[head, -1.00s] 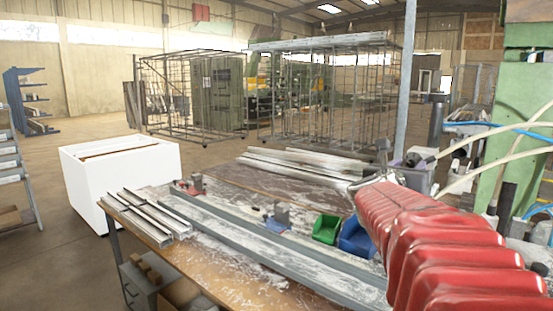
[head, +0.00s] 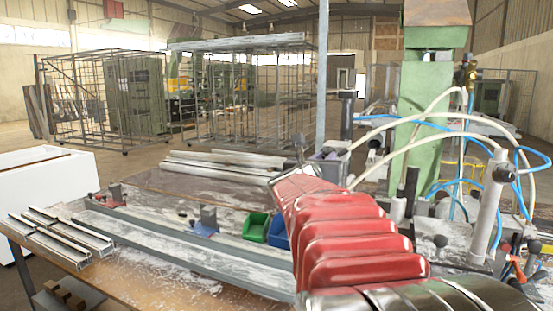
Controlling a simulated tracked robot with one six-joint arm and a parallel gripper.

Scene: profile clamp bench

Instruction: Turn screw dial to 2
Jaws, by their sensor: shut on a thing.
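I cannot make out a screw dial or its numbers in the head view. My gripper is not in view, so its jaws and anything in them are hidden from me. A long profile clamp bench (head: 150,283) runs across the lower left. A grey metal rail (head: 190,243) lies along it and carries a small blue clamp block (head: 207,222) and a red and grey clamp (head: 114,197). A large red ribbed form (head: 335,228) with a silver ribbed lower end covers the right part of the bench.
A green bin (head: 256,227) and a blue bin (head: 279,233) stand behind the rail. Metal profiles (head: 62,238) lie at the bench's left end. A green machine column (head: 424,90) with blue and white hoses stands at the right. Open floor (head: 120,165) lies behind the bench.

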